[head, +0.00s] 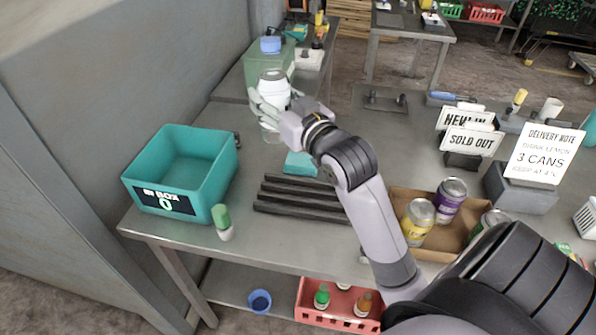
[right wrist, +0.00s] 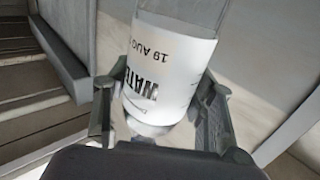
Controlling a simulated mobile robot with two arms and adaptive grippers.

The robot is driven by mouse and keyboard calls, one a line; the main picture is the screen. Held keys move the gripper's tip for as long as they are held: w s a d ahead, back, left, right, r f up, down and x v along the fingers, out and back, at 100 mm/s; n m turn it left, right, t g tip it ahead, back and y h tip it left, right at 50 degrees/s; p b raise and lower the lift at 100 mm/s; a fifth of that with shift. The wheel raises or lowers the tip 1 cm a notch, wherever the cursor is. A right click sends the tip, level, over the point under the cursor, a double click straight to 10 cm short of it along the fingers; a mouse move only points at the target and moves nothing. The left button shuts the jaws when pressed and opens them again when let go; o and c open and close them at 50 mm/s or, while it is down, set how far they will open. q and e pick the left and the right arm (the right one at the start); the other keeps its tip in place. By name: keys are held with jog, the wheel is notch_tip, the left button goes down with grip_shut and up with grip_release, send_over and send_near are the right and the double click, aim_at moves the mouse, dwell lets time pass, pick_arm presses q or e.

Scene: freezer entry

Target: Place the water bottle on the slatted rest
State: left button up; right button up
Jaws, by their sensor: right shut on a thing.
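The water bottle (head: 273,84) has a clear body and a white label. It is in my right gripper (head: 272,103), above the far left part of the metal table. The right wrist view shows the bottle (right wrist: 168,72) between both fingers, its label reading "WATER" and "19 AUG" upside down. My right gripper (right wrist: 160,110) is shut on it. The slatted rest (head: 298,201), a set of dark parallel bars, lies on the table nearer than the bottle, with nothing on it. My left gripper is not in view.
A teal box (head: 222,178) marked 0 and a small green-capped bottle (head: 222,222) stand left of the rest. A cardboard tray (head: 398,198) with several cans is to the right. A teal block (head: 300,165) lies just behind the rest. Signs (head: 470,142) stand farther right.

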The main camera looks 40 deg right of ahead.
jog(key=shift+w+d+r, duration=0.15)
jog(key=shift+w+r, duration=0.15)
jog(key=shift+r, duration=0.1)
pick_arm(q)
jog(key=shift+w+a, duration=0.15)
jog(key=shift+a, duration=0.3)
pick_arm(e)
notch_tip(320, 180, down, 19)
jog(key=shift+s+f, duration=0.15)
jog(key=o, duration=1.7)
jog(key=shift+f, duration=0.2)
jog(key=shift+c, duration=0.2)
jog(key=shift+r, duration=0.1)
pick_arm(q)
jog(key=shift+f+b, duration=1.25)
jog(key=shift+b, duration=0.1)
pick_arm(e)
jog(key=s, duration=1.2)
jog(key=shift+a, duration=0.45)
